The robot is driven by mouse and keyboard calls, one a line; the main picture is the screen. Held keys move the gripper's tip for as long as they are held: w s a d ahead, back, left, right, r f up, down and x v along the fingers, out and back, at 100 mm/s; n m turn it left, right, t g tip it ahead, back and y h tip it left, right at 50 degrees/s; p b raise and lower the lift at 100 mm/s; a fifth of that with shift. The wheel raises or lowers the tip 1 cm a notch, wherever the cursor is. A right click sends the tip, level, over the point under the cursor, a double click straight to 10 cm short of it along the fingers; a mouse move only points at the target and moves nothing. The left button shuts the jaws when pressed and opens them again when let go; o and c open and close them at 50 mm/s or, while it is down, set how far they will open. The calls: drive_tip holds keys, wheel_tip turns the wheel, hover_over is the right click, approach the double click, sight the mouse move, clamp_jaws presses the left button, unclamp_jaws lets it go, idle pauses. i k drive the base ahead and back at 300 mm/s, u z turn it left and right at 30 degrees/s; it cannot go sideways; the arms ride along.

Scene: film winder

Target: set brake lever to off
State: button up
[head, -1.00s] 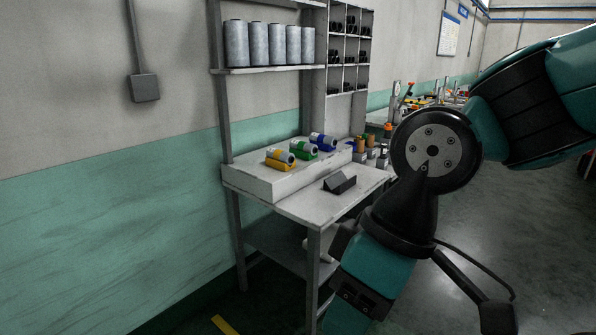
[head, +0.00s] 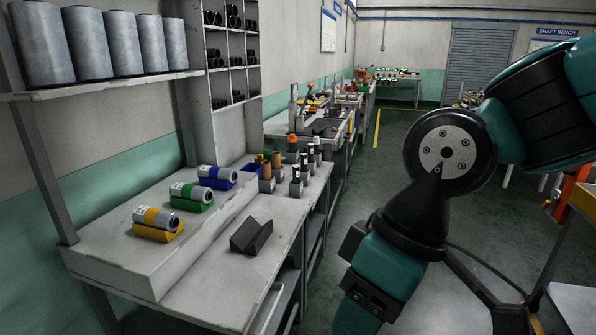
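I cannot make out a brake lever in the head view. Machines with small orange, red and yellow parts (head: 316,103) stand on a farther bench beyond the near one, too small to tell a lever among them. My arm fills the right side of the view, with a teal link, a dark round joint and a lower teal part. My gripper's fingertips cannot be made out.
The near workbench (head: 213,308) holds yellow (head: 156,222), green (head: 192,195) and blue (head: 217,177) cradles with cans, a dark angled block (head: 251,236) and several small holders. Grey cylinders (head: 92,43) stand on a shelf. The aisle floor (head: 376,176) is clear. An orange-framed stand (head: 581,197) is at right.

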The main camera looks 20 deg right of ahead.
sight(546, 204)
drive_tip(key=z, duration=0.9)
drive_tip(key=i, duration=1.15)
drive_tip(key=z, duration=1.1)
drive_tip(key=i, duration=0.55)
drive_tip(key=u, duration=0.55)
drive_tip(key=i, duration=0.7)
drive_tip(key=u, duration=1.1)
drive_tip(key=i, duration=1.65)
drive_tip(key=z, duration=1.1)
drive_tip(key=i, duration=0.6)
drive_tip(key=z, duration=0.5)
